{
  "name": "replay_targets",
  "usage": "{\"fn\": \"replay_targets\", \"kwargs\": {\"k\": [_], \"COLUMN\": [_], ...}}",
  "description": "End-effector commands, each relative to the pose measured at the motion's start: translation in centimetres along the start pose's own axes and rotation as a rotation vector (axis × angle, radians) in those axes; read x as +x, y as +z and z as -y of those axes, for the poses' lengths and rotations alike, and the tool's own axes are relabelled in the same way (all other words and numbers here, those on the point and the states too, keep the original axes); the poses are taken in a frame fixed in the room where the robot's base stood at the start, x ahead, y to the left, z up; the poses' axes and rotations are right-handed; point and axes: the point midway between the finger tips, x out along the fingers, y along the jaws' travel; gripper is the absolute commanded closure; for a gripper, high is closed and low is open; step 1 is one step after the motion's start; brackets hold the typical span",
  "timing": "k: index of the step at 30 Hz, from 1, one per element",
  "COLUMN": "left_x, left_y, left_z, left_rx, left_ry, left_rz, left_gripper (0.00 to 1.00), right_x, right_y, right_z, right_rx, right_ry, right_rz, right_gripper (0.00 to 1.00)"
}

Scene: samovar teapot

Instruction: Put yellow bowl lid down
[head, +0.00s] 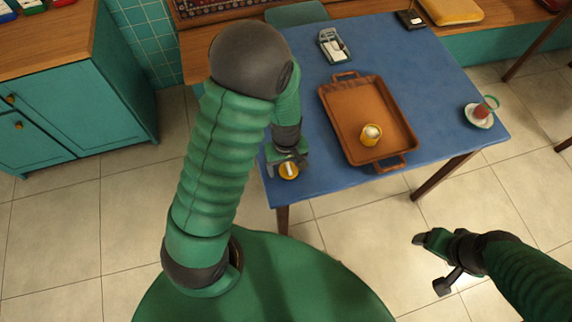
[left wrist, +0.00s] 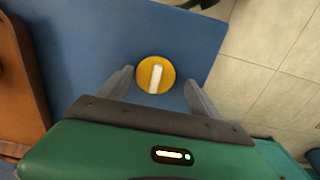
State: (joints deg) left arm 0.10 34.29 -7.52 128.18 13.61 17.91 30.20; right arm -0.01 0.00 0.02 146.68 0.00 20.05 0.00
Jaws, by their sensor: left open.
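The yellow lid (head: 289,171) with a pale bar handle lies on the blue table (head: 310,115) near its front left corner. It also shows in the left wrist view (left wrist: 156,75). My left gripper (head: 287,162) is open over the lid; in the left wrist view its two fingers (left wrist: 158,88) are apart on either side, clear of the lid. The yellow bowl (head: 371,135) stands in the brown tray (head: 350,122) with something white inside. My right gripper (head: 432,262) is off the table, over the floor at the lower right; its jaws are apart.
A glass of tea on a saucer (head: 480,113) stands at the table's right corner. The table edge is close beside the lid. The tray's left wall is to the right of my left gripper.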

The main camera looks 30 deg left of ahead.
Motion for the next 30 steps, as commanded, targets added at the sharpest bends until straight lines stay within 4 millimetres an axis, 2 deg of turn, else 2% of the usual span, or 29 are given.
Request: {"fn": "replay_targets", "kwargs": {"k": [5, 12, 15, 20, 23, 27, 30], "left_x": [-2.0, -8.3, -10.4, -12.2, -13.3, -14.9, -15.2], "left_y": [-0.1, -0.1, -0.1, 0.1, 1.8, 4.8, 5.6], "left_z": [-0.1, -0.1, -0.1, -0.1, 0.0, 0.3, 0.5], "left_rx": [0.002, 0.002, 0.002, 0.018, 0.234, 0.697, 0.854], "left_ry": [0.002, 0.005, 0.004, 0.005, 0.048, 0.098, 0.1], "left_rz": [-0.003, -0.004, -0.003, -0.003, -0.042, -0.165, -0.212], "left_gripper": [0.26, 0.26, 0.26, 0.26, 0.26, 0.26, 0.26], "right_x": [-0.6, -2.0, -2.4, -2.6, -2.6, -2.6, -2.6], "right_y": [-0.1, -0.5, -0.6, -0.6, -0.6, -0.6, -0.6], "right_z": [0.0, 0.0, 0.0, 0.0, 0.0, 0.0, 0.0], "right_rx": [0.001, 0.001, 0.0, 0.0, 0.0, 0.0, 0.0], "right_ry": [0.0, 0.0, 0.0, 0.0, 0.0, 0.0, 0.0], "right_rz": [0.0, 0.0, 0.0, 0.0, 0.0, 0.0, 0.0], "right_gripper": [0.25, 0.25, 0.25, 0.25, 0.25, 0.25, 0.25]}}
